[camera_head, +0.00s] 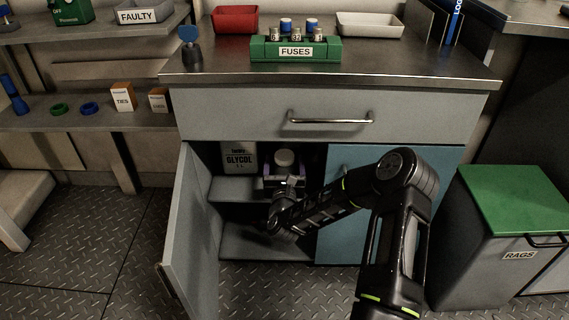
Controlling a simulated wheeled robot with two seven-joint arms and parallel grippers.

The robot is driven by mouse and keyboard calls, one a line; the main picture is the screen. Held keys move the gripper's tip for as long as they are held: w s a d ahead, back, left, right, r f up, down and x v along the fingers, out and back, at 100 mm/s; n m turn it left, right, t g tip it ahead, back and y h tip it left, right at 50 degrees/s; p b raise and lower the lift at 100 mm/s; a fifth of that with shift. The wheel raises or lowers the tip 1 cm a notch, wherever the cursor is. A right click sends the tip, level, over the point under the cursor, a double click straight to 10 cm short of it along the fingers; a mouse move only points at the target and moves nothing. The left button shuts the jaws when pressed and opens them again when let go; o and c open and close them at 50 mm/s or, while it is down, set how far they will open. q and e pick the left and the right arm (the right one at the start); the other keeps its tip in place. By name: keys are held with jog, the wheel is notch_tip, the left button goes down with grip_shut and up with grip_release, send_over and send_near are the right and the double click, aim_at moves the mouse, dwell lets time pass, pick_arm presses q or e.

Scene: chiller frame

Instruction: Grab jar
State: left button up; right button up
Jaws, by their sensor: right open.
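A jar with a pale round lid (284,158) stands inside the open left side of the cabinet, on the inner shelf beside the glycol box. My right arm reaches in from the lower right through the doorway. My right gripper (285,183) is open in front of the jar, low against it. The gripper and wrist hide most of the jar's body, and I cannot tell whether the fingers touch it. My left gripper is out of view.
The glycol box (239,158) stands left of the jar. The open cabinet door (190,235) bounds the left side; the closed blue door (345,235) is on the right. The drawer (330,125) is shut above. A fuse rack (295,50) stands on the counter.

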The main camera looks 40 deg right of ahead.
aim_at(285, 152)
jog(key=shift+w+f, duration=0.1)
dwell(0.3)
jog(key=shift+w+d+p, duration=0.2)
jog(key=shift+w+p, duration=0.05)
jog(key=shift+p, duration=0.05)
jog(key=b+x, duration=0.1)
jog(key=x, duration=0.3)
jog(key=shift+w+d+f, duration=0.1)
jog(key=shift+f, duration=0.1)
jog(key=shift+w+d+r, duration=0.1)
jog(key=shift+c, duration=0.2)
grip_shut()
dwell(0.6)
